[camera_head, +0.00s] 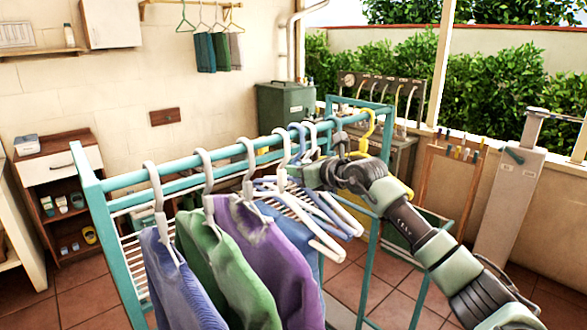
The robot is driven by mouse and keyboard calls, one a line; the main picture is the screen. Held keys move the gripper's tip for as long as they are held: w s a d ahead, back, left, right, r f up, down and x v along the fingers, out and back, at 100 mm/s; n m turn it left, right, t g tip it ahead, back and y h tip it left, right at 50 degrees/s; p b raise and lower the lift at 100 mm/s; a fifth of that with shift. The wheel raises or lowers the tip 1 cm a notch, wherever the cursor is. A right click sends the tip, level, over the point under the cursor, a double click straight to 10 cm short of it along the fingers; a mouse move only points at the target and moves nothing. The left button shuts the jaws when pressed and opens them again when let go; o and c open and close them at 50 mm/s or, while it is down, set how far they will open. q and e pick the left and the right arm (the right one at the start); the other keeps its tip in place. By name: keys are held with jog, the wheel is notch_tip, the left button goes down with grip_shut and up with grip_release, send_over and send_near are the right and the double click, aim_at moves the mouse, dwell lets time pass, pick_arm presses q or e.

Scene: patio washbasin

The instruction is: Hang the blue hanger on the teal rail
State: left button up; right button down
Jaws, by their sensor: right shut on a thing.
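The teal rail (200,178) runs across the top of a teal rack in the middle of the view. The blue hanger (333,214) is bare, and its pale blue hook rises to the rail among other hooks. My right gripper (312,176) is at the hangers just below the rail and appears shut on the blue hanger. Its fingertips are partly hidden by the crowded hangers. Whether the blue hook rests on the rail or is just above it is hard to tell. My left gripper is not in view.
Blue, green and purple garments (255,255) hang on grey hangers at the left of the rail. A white hanger (283,150) is close beside the blue one; a yellow hanger (368,125) is farther along. The rail's near left end has bare stretches. A green bin (285,105) stands behind.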

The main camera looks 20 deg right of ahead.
jog(key=c, duration=1.3)
grip_release()
jog(key=shift+f, duration=0.1)
jog(key=shift+s+d+f, duration=0.1)
jog(key=shift+s+d, duration=0.05)
jog(key=shift+s, duration=0.2)
jog(key=s+d+b, duration=0.1)
jog(key=s, duration=0.2)
jog(key=s+d+b, duration=0.1)
jog(key=s+b, duration=0.1)
jog(key=s, duration=0.1)
jog(key=s+d+b, duration=0.1)
jog(key=s+b, duration=0.1)
jog(key=s, duration=0.1)
jog(key=shift+s+d+f, duration=0.1)
jog(key=shift+s+d, duration=0.1)
jog(key=shift+s, duration=0.05)
jog(key=shift+s+d+r+b, duration=0.15)
jog(key=shift+s+r+b, duration=0.05)
jog(key=shift+s+b, duration=0.35)
